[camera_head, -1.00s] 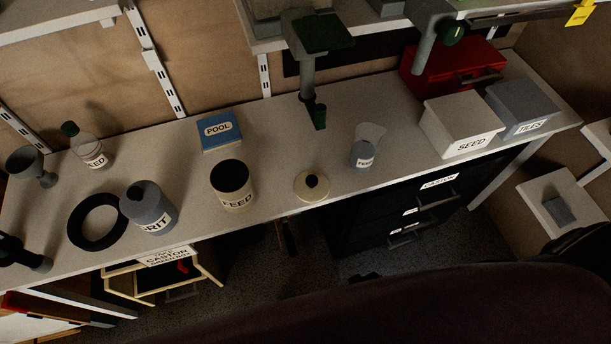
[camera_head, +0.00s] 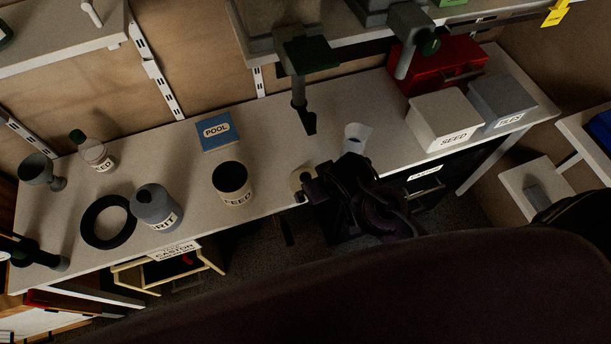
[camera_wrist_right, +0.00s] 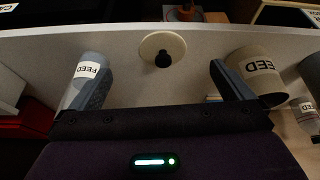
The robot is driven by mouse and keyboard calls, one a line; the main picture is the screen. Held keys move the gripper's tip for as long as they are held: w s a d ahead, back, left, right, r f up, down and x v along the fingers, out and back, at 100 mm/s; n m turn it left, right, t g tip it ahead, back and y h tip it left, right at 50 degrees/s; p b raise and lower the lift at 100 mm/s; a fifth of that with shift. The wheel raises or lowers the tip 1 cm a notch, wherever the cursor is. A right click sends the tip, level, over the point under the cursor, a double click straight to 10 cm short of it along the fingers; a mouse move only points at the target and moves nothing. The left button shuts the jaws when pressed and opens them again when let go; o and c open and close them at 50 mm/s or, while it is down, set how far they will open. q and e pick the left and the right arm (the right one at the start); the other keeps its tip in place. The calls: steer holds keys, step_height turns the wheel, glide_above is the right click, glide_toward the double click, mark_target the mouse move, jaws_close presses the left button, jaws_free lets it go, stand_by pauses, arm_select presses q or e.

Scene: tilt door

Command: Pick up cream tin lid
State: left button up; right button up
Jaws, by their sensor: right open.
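The cream tin lid (camera_head: 295,180) is a round disc lying near the bench's front edge, partly hidden behind my right gripper in the head view. In the right wrist view the lid (camera_wrist_right: 150,42) shows whole, with a dark knob at its middle. My right gripper (camera_wrist_right: 163,82) is open, with the lid beyond and between the lines of its two fingers, apart from them. In the head view the right gripper (camera_head: 308,188) reaches over the front edge beside the lid. The cream FEED tin (camera_head: 233,184) stands open-topped to the lid's left.
A small grey labelled container (camera_head: 356,138) stands right of the lid and shows close to the left finger in the wrist view (camera_wrist_right: 88,80). The GRIT container (camera_head: 156,207), black ring (camera_head: 86,222) and blue POOL box (camera_head: 216,131) are left. SEED box (camera_head: 444,118) is right.

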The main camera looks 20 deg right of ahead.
mark_target(306, 176)
steer(key=shift+m+t, duration=0.5)
steer(key=shift+t, duration=0.2)
steer(key=w+f, duration=0.1)
steer(key=w, duration=0.1)
steer(key=w+a+f, duration=0.1)
steer(key=w+f, duration=0.2)
steer(key=f, duration=0.1)
steer(key=shift+w+a+f, duration=0.1)
steer(key=shift+w+a, duration=0.2)
steer(key=shift+w, duration=0.1)
steer(key=shift+d+p+x, duration=0.15)
steer(key=shift+p+x, duration=0.25)
steer(key=shift+x, duration=1.15)
steer(key=shift+d+p+x, duration=0.1)
steer(key=shift+p+x, duration=0.25)
steer(key=shift+x, duration=1.2)
steer(key=c, duration=0.8)
steer(key=shift+c, duration=0.2)
